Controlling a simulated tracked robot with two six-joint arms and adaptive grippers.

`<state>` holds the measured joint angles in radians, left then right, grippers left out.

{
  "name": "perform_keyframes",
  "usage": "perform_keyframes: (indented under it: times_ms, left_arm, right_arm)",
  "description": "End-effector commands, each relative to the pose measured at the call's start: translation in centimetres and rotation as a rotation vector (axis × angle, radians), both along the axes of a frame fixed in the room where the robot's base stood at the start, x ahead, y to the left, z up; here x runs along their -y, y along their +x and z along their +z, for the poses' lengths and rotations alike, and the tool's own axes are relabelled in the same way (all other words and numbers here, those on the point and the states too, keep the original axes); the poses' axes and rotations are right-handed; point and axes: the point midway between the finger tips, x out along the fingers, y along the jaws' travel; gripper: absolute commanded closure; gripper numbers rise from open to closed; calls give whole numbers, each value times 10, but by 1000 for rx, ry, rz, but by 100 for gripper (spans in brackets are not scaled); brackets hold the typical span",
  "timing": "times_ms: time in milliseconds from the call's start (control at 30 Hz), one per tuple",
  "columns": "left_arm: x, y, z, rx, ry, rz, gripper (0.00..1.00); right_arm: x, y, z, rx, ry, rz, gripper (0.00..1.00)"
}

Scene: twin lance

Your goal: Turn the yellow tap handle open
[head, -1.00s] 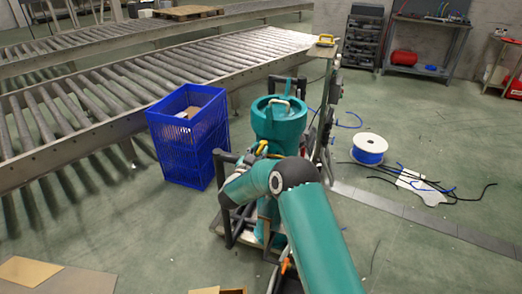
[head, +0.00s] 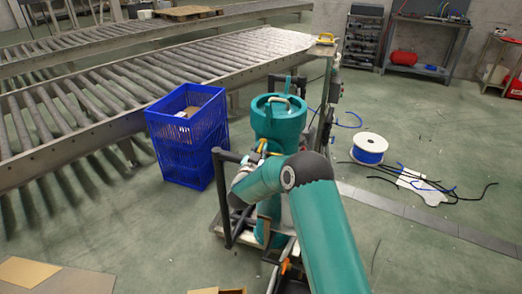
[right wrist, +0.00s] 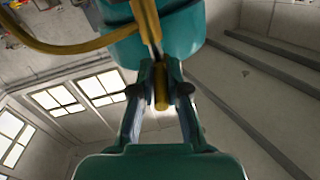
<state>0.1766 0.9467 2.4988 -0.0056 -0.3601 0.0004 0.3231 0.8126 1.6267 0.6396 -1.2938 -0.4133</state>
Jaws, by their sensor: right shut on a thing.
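The teal machine (head: 278,122) stands upright on a low frame beside the conveyor, with a pale loop handle on its lid. A small yellow part (head: 262,147) shows on its near side, partly covered by my right arm. In the right wrist view, the yellow tap handle (right wrist: 162,101) hangs below the teal body (right wrist: 178,35). My right gripper (right wrist: 160,88) is shut on it, one finger on each side. In the head view the fingertips are too small and covered to make out. How far the handle is turned cannot be told. My left gripper is not in view.
A blue crate (head: 188,145) stands close left of the machine, with the roller conveyor (head: 150,75) behind. Dark frame bars rise beside my wrist. A yellow hose (right wrist: 60,45) curves left of the handle. A cable spool (head: 369,144) and loose cables lie right on open floor.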

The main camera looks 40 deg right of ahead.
Motion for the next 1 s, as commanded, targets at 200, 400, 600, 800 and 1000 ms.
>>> perform_keyframes:
  times_ms: [200, 400, 600, 800, 1000]
  left_arm:
    - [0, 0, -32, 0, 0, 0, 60]
    - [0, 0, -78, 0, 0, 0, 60]
    - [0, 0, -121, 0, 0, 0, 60]
    - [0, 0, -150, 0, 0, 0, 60]
    - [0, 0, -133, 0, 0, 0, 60]
  right_arm:
    - [0, -4, -7, 2, -1, 140, 100]
    - [6, -9, -10, 6, -2, 319, 100]
    - [11, -13, -9, 10, -2, 484, 100]
    - [17, -15, -5, 8, -5, 629, 100]
    - [26, -17, 7, 0, -6, 765, 100]
